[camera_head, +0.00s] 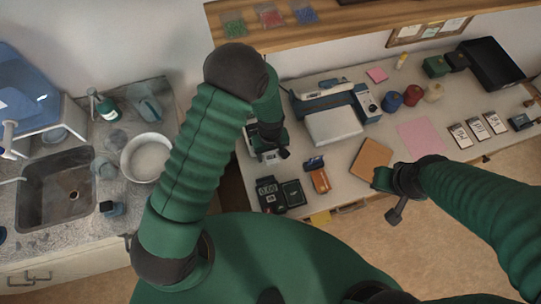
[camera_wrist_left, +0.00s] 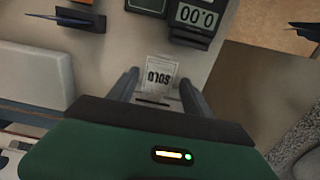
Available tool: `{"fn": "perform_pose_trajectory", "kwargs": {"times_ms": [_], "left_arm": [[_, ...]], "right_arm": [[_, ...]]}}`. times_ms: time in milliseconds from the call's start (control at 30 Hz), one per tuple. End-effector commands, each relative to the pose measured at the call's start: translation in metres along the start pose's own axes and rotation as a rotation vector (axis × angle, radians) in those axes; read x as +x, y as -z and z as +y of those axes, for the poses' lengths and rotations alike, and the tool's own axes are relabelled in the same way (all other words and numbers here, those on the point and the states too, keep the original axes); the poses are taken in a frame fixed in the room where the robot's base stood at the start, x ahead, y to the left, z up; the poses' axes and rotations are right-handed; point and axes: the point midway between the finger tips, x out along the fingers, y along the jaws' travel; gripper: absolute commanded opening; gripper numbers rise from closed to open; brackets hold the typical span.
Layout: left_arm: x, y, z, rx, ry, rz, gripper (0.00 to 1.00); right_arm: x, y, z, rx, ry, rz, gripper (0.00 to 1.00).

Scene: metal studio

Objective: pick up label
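A small white label (camera_wrist_left: 160,72) with the printed word SOLD, upside down in the left wrist view, stands or lies between my left fingers. My left gripper (camera_wrist_left: 159,78) is open, one finger on each side of the label, with gaps visible. In the head view my left gripper (camera_head: 268,148) hangs over the desk's left end, and I cannot make out the label there. My right gripper (camera_head: 383,180) is by the desk's front edge near a brown board (camera_head: 371,158); its fingers are too unclear to tell open from shut.
A device with a 0.00 display (camera_wrist_left: 194,15) is close to the label, with a dark box (camera_wrist_left: 147,5) beside it. A white-topped machine (camera_head: 333,125) stands behind. Several cards (camera_head: 477,127) lie at the desk's right. A sink (camera_head: 57,190) is left.

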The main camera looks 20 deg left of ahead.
Motion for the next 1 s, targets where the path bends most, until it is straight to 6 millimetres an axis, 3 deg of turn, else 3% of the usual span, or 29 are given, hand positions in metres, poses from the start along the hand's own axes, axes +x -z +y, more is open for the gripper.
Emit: {"fn": "perform_pose_trajectory", "kwargs": {"times_ms": [67, 400, 833, 1000], "left_arm": [[0.0, 0.0, 0.0, 0.0, 0.0, 0.0, 0.46], [0.0, 0.0, 0.0, 0.0, 0.0, 0.0, 0.02], [-0.001, 0.0, 0.0, 0.001, 0.0, 0.0, 0.01], [-0.014, 0.0, 0.0, 0.002, 0.0, 0.0, 0.01]], "right_arm": [[0.0, 0.0, 0.0, 0.0, 0.0, 0.0, 0.0], [0.0, 0.0, 0.0, 0.0, 0.0, 0.0, 0.0], [-0.001, 0.0, 0.0, 0.0, 0.0, 0.0, 0.0], [-0.01, 0.002, 0.0, 0.0, 0.0, 0.0, 0.0]]}}
